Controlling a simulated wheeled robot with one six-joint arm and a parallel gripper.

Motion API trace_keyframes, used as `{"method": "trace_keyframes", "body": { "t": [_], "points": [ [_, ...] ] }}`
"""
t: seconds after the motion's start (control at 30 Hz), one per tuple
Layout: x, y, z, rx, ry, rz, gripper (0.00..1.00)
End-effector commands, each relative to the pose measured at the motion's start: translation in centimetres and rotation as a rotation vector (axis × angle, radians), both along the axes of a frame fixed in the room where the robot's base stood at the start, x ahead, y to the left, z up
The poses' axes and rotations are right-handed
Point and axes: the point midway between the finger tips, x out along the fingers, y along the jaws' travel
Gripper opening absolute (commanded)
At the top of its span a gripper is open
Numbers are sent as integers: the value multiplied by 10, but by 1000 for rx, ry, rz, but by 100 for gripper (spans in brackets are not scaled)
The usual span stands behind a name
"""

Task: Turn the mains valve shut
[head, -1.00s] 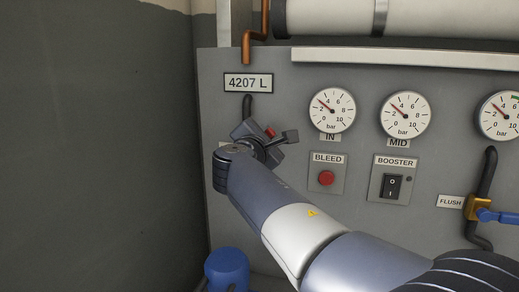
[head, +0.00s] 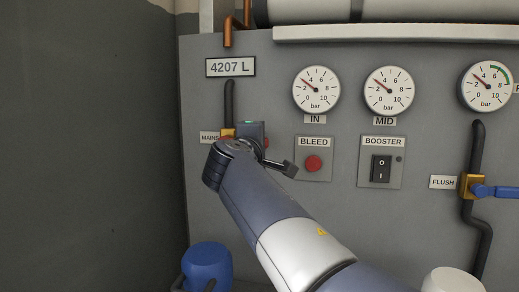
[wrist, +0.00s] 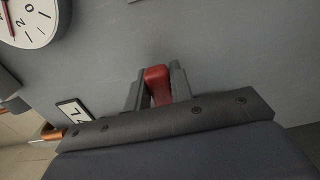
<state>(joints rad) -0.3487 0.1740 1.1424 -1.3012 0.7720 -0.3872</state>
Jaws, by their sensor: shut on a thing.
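The mains valve shows in the head view as a brass body (head: 228,132) on a black pipe, beside a partly covered MAINS label (head: 209,138). My gripper and wrist cover most of it. In the wrist view its red handle (wrist: 157,76) stands between the two grey fingers of my gripper (wrist: 158,90), which is shut on it. In the head view only a small bit of red shows at the right of my gripper, and my fingertips are hidden.
The grey panel carries a red BLEED button (head: 313,163), a BOOSTER switch (head: 381,168) and several gauges. The FLUSH valve (head: 480,189) with a blue handle is at right. A blue container (head: 207,265) stands low left. A dark wall (head: 85,150) bounds the left.

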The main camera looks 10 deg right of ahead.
Motion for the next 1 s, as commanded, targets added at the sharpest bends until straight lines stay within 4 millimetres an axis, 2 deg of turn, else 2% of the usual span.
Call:
{"method": "trace_keyframes", "body": {
  "t": [0.03,0.57,0.6,0.87,1.0],
  "points": [
    [0,0,-4,10,-1,-1,0],
    [1,0,-5,35,-10,-1,0],
    [1,0,-5,35,-10,-1,22],
    [0,0,-4,32,-11,0,44],
    [0,0,-4,32,-12,0,44]
  ]
}}
